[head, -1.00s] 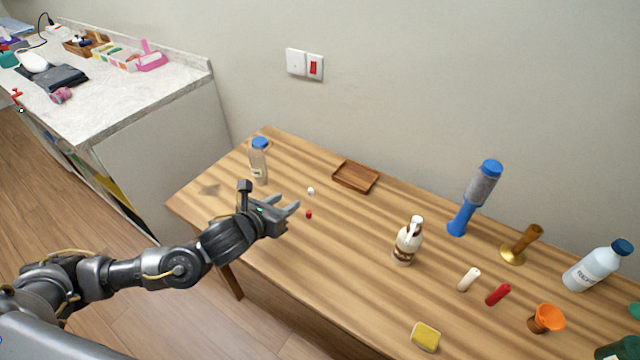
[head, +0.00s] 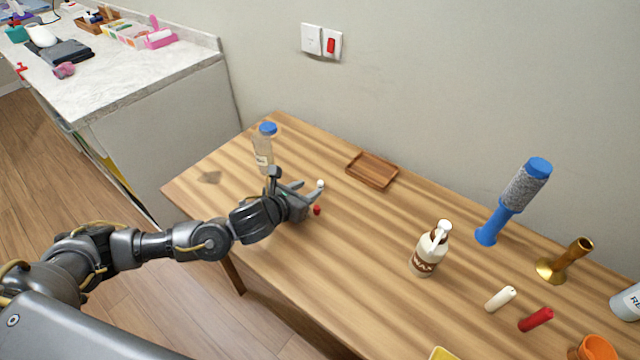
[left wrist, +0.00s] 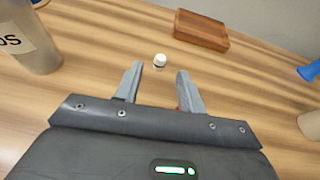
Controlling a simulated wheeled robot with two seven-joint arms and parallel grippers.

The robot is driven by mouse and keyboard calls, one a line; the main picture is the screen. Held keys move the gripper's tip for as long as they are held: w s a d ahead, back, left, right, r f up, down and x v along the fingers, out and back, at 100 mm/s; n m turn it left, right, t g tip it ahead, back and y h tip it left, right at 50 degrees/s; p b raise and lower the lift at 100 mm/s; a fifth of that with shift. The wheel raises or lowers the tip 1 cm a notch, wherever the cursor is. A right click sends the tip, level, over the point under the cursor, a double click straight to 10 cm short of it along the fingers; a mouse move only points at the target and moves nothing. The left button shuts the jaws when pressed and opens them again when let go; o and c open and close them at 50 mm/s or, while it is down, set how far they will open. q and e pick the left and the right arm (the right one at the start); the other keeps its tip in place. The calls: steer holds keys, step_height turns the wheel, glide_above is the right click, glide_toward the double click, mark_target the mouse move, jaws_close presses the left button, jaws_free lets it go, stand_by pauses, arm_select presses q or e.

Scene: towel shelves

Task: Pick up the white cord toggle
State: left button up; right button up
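The small white cord toggle (head: 320,184) is on the wooden table, just beyond the fingertips of my left gripper (head: 314,194) in the head view. In the left wrist view the toggle (left wrist: 160,61) sits ahead of the gap between the two fingers of my left gripper (left wrist: 158,76). The fingers are spread apart with nothing between them. A small red piece (head: 317,210) lies on the table close beside the gripper; in the wrist view it is mostly hidden behind a finger. My right gripper is not in view.
A blue-capped bottle (head: 263,150) stands left of the gripper. A wooden tray (head: 372,171) lies beyond the toggle. A pump bottle (head: 430,250), a blue-handled lint roller (head: 515,198), a brass holder (head: 565,262) and white and red sticks are to the right. The table between is clear.

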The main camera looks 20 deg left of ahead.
mark_target(321, 185)
arm_select(q)
steer(key=shift+x, duration=1.15)
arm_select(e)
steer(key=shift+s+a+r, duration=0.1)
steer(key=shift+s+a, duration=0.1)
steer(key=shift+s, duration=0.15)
